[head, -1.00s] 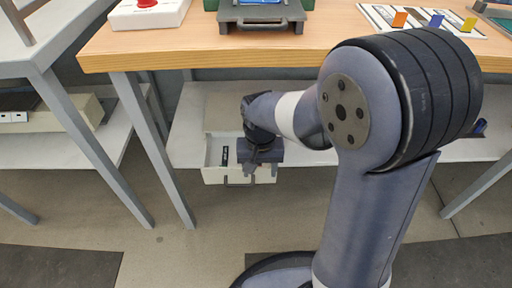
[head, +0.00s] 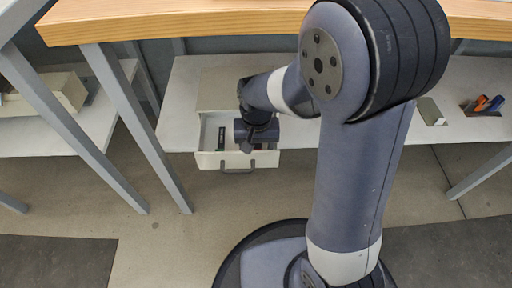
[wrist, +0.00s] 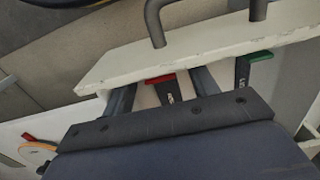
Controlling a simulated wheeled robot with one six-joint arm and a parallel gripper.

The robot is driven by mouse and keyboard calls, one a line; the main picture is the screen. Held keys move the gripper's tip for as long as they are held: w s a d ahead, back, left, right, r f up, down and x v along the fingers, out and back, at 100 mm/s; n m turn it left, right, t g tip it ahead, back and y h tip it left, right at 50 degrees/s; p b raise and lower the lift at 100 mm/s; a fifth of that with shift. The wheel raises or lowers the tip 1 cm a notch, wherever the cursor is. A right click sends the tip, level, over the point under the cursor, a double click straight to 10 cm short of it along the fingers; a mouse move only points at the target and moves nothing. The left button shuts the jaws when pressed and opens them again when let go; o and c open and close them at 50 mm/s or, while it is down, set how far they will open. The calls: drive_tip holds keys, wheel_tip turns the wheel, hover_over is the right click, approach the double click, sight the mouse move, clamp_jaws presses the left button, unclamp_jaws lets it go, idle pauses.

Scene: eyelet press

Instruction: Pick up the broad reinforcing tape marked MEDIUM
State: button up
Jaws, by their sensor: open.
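My gripper (wrist: 163,92) is open and points down into an open white drawer (head: 208,160) under the bench. In the wrist view a dark strip with a red end (wrist: 168,90) lies between the two fingers, with no visible contact. Another dark strip with a green end (wrist: 243,72) lies just right of the right finger. Both carry small pale lettering, partly hidden and too small to read surely, so I cannot tell which is marked MEDIUM. In the head view a dark strip with a green end (head: 222,136) shows left of the gripper.
The drawer front with its grey handle (head: 237,170) stands close to the fingers. An orange disc (wrist: 40,147) shows at lower left in the wrist view. The wooden bench top (head: 180,20) overhangs above. A holder with coloured handles (head: 485,105) stands on the lower shelf at right.

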drive_tip(key=shift+c, duration=0.5)
drive_tip(key=c, duration=0.9)
drive_tip(key=shift+r, duration=0.1)
drive_tip(key=shift+c, duration=0.2)
drive_tip(key=shift+r+p, duration=0.85)
drive_tip(key=shift+r, duration=0.1)
drive_tip(key=shift+f, duration=0.2)
drive_tip(key=shift+s+f+t, duration=0.1)
drive_tip(key=shift+s+t, duration=0.05)
drive_tip(key=shift+t, duration=0.7)
drive_tip(key=shift+s+f+t, duration=0.1)
drive_tip(key=shift+t, duration=0.75)
drive_tip(key=p+v, duration=0.5)
drive_tip(key=v, duration=0.6)
drive_tip(key=shift+w+r, duration=0.1)
drive_tip(key=shift+r, duration=0.15)
drive_tip(key=s+r+g+p, duration=0.1)
drive_tip(key=s+g+p, duration=0.2)
drive_tip(key=s, duration=1.8)
drive_tip(key=shift+a+r+p, duration=0.35)
drive_tip(key=shift+p, duration=1.05)
